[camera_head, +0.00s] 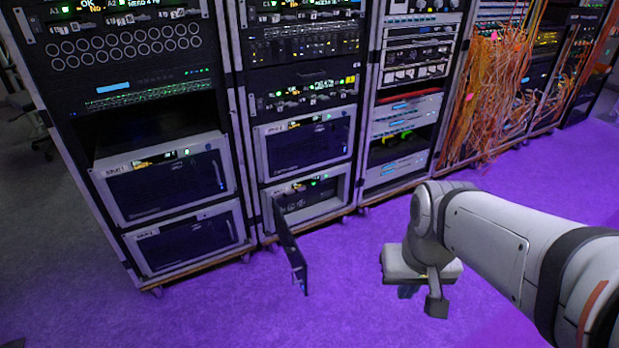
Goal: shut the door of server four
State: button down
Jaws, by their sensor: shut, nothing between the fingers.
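The lower server (312,197) in the second rack from the left has its front open; I cannot read its label clearly. Its dark door (291,250) is swung wide out, hinged at the server's left side, and sticks out over the floor toward me. My gripper (437,303) is right of the door, low over the floor and apart from it. Its fingers are together and it holds nothing.
The server above (305,142) and the two in the left rack (165,178) have shut doors. Racks line the back. Orange cables (485,95) hang at the right. The purple floor (345,270) between door and gripper is clear.

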aim_at(298, 262)
jog(key=u, duration=0.05)
jog(key=i, duration=0.95)
jog(key=z, duration=0.1)
